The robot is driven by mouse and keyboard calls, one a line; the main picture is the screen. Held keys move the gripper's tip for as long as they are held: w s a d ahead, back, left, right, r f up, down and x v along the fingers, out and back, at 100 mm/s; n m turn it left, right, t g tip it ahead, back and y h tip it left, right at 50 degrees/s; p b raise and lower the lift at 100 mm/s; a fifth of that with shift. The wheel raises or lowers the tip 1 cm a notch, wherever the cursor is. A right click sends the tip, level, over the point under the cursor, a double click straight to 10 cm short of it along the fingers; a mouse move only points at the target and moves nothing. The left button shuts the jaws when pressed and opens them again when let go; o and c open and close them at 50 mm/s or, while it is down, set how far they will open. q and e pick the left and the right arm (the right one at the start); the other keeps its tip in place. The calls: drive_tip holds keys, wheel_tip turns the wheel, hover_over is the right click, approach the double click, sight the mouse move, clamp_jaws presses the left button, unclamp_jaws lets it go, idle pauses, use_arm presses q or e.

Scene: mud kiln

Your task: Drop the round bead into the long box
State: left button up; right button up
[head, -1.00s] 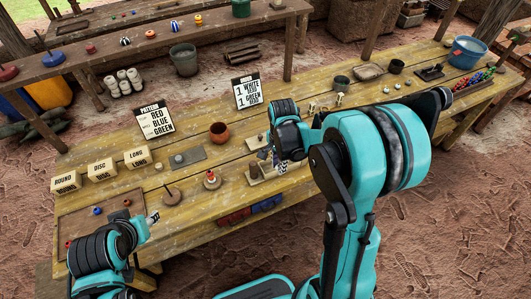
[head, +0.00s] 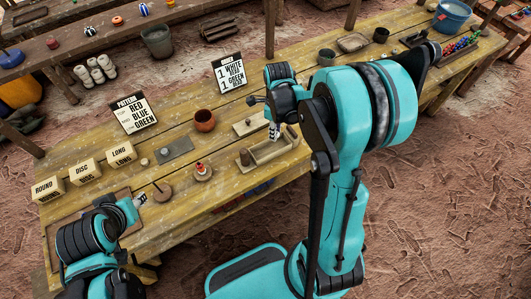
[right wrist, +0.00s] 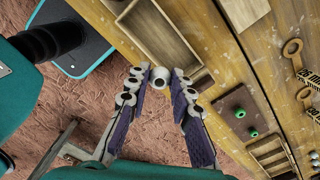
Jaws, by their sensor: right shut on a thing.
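My right gripper (head: 274,132) is above the wooden divided tray (head: 284,154) near the table's front edge. In the right wrist view its fingers (right wrist: 160,82) are shut on a small white round bead (right wrist: 160,76), held at the fingertips over the tray, which also shows there (right wrist: 152,32). The long box (head: 122,153), a tan block-shaped box labelled LONG, stands on the left of the table, well away from the right gripper. My left gripper (head: 140,199) is low at the left, near the table's front; its finger gap is too small to judge.
The disc box (head: 86,171) and round box (head: 48,189) stand left of the long box.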

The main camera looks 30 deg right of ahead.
wheel_tip(320, 180, down, 2)
drive_tip(key=shift+f+b, duration=0.1)
drive_tip(key=shift+b, duration=0.35)
drive_tip(key=o, duration=0.9)
wheel_tip(320, 180, up, 12)
drive_tip(key=shift+r, duration=0.1)
